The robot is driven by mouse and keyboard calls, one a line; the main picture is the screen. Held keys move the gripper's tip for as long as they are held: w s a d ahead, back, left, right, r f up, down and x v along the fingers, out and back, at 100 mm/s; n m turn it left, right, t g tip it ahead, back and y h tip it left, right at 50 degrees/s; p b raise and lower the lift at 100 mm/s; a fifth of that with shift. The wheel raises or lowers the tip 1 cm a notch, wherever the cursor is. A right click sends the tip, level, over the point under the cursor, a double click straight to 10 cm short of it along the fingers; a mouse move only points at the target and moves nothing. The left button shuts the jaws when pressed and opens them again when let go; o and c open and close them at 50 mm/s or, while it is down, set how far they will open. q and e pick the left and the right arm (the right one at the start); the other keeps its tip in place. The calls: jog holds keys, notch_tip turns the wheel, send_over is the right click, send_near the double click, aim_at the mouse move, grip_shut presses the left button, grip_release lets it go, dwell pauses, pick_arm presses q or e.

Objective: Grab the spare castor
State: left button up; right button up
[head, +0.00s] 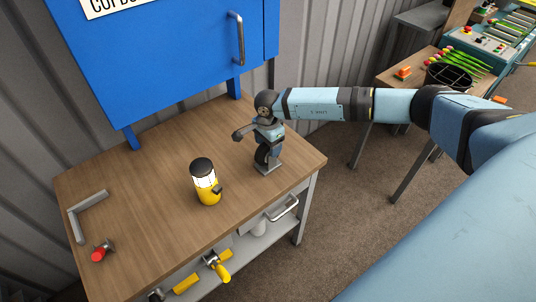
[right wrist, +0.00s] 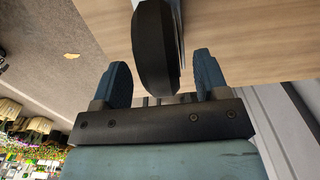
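The castor, a black wheel on a grey metal plate (head: 268,167), stands plate-down on the wooden workbench (head: 150,190), near its right edge. My right gripper (head: 257,137) is at the castor, pointing down from above. In the right wrist view its two blue fingers (right wrist: 162,72) are spread, one on each side of the black wheel (right wrist: 154,45). A gap shows between the wheel and each finger, so it is not gripped. In the head view the gripper partly hides the wheel. My left gripper is not in view.
A grey angle bracket (head: 88,214) and a red-ended item (head: 101,252) lie at the bench's left. A blue cupboard (head: 165,60) rises behind. A side table with a black bucket (head: 449,77) is at the right.

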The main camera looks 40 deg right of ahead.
grip_shut()
jog(key=shift+w+r, duration=0.1)
